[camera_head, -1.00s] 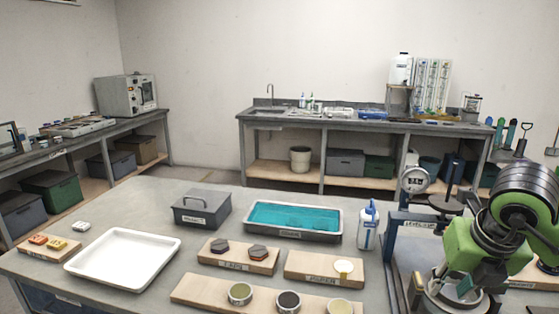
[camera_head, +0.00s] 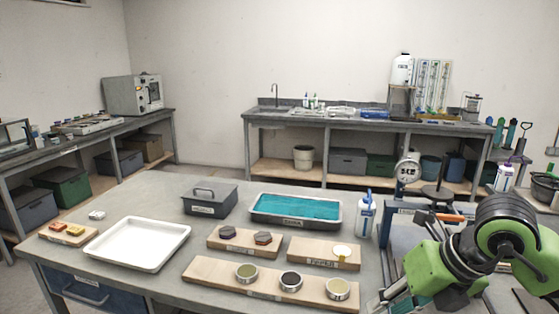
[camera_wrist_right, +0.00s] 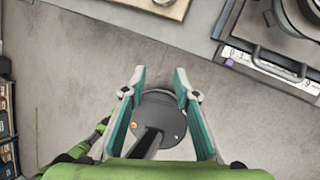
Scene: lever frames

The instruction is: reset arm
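My right arm, green and black, comes in at the lower right of the head view, with finger-like grey parts low at the table's front edge. My right gripper (camera_wrist_right: 159,82) shows in the right wrist view with its two teal-lined fingers spread apart. I see nothing held between them. Below and between the fingers is a dark round disc with a dark bar; I cannot tell what it belongs to. A blue-framed device with a round gauge (camera_head: 408,171) and an orange-ended handle (camera_head: 447,218) stands behind my right arm, which partly hides it. My left gripper is not in view.
The table holds a white tray (camera_head: 95,250), a grey lidded box (camera_head: 208,208), a teal-filled basin (camera_head: 252,216), wooden boards (camera_head: 214,287) with samples and cups, and a white bottle (camera_head: 366,219).

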